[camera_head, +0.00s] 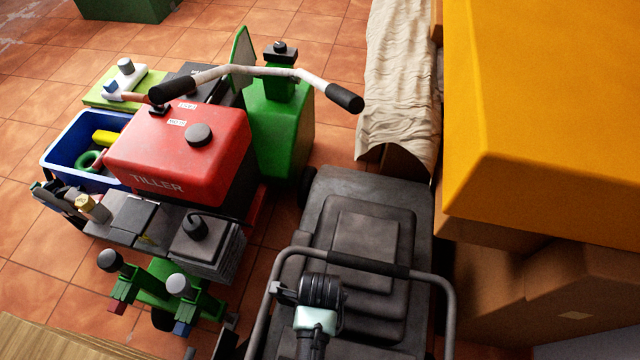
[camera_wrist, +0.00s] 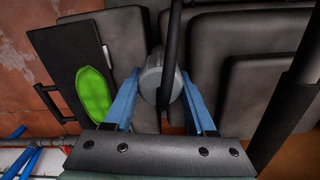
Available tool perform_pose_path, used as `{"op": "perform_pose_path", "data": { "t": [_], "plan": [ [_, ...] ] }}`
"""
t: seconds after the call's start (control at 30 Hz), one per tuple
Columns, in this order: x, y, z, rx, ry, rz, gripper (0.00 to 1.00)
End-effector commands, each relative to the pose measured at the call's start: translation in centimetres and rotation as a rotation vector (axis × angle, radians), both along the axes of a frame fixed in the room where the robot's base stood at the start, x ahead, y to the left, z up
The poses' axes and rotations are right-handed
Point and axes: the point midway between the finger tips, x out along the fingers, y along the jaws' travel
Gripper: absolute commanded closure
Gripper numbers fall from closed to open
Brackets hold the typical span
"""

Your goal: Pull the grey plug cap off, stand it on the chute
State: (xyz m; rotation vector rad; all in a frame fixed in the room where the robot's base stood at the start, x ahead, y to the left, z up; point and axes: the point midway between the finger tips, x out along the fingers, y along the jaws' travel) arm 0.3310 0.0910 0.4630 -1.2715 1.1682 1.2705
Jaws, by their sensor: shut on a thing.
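My gripper (camera_wrist: 160,82) has its two blue fingers closed on a grey round piece (camera_wrist: 155,74), which looks like the plug cap. It shows between the fingertips in the wrist view, with a black bar crossing over it. I cannot tell whether it is seated on something or free. In the head view my wrist is over the dark stepped machine (camera_head: 365,240) at the lower middle, and it hides the fingers and the cap. I cannot tell for sure which part is the chute.
The black-gripped handle (camera_head: 368,264) of the dark machine arches close to my wrist. The red tiller (camera_head: 180,150) and a green machine (camera_head: 280,125) stand behind left. Yellow and brown boxes (camera_head: 555,110) block the right. A green oval (camera_wrist: 93,92) lies on a dark panel left of my fingers.

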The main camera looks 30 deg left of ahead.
Motion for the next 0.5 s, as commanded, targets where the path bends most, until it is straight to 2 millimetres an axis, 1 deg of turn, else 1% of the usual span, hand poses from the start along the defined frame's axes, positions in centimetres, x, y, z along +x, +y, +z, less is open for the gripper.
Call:
{"op": "perform_pose_path", "data": {
  "t": [0.2, 0.5],
  "plan": [
    [0.0, 0.0, 0.1, 0.000, 0.001, 0.000, 1.00],
    [0.0, 0.0, 1.2, 0.000, 0.000, 0.000, 1.00]
  ]
}}
